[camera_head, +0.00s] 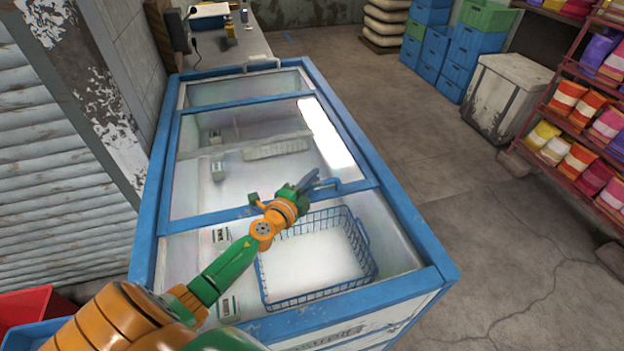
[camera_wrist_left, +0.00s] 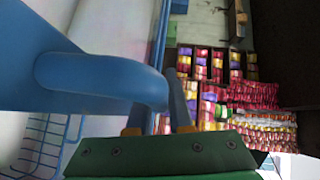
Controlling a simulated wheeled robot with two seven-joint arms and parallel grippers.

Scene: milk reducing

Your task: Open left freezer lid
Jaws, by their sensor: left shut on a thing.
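The chest freezer (camera_head: 412,228) has a blue frame and sliding glass lids. A blue-framed glass lid (camera_head: 200,219) lies over its middle, with a blue handle (camera_head: 352,185) on the near edge. The near end of the freezer is uncovered. My left gripper (camera_head: 310,181) is shut on this handle, on the right part of the lid's near edge. In the left wrist view the handle (camera_wrist_left: 100,78) looms large beside my gripper fingers (camera_wrist_left: 178,105), and it partly hides them. My right gripper is not in view.
A blue wire basket (camera_head: 368,262) sits inside the uncovered near end, below my left arm. The far end has another handle (camera_head: 262,64). A wall stands close on the left. A shelf of colourful packets (camera_head: 580,120) is at the right, with open floor (camera_head: 510,240) between.

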